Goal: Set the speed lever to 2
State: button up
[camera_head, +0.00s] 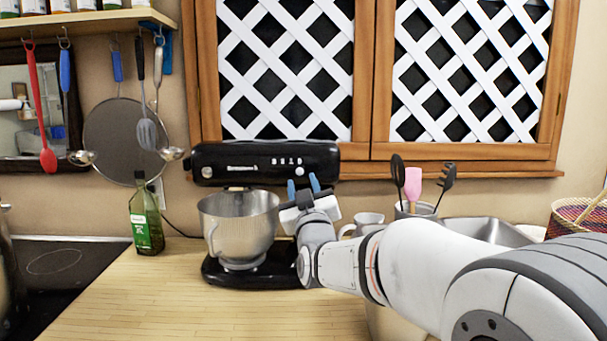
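A black stand mixer (262,156) stands on the wooden counter, with a steel bowl (240,222) under its head. A round silvery knob shows at each end of the head's side. I cannot make out the speed lever or its setting. My gripper (303,185) is just below the right end of the mixer head, to the right of the bowl. Its two blue fingertips point up and stand apart, with nothing visible held between them. I cannot tell whether they touch the mixer. My gripper and wrist hide the mixer's column and part of its base.
A green bottle (146,218) stands left of the mixer, near the black cooktop (58,268). A mug (366,221), a utensil holder (413,209) and a sink (482,230) are at the right behind my arm. The front counter (190,312) is clear.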

aim_at(301, 177)
jog(key=shift+x, duration=1.9)
grip_shut()
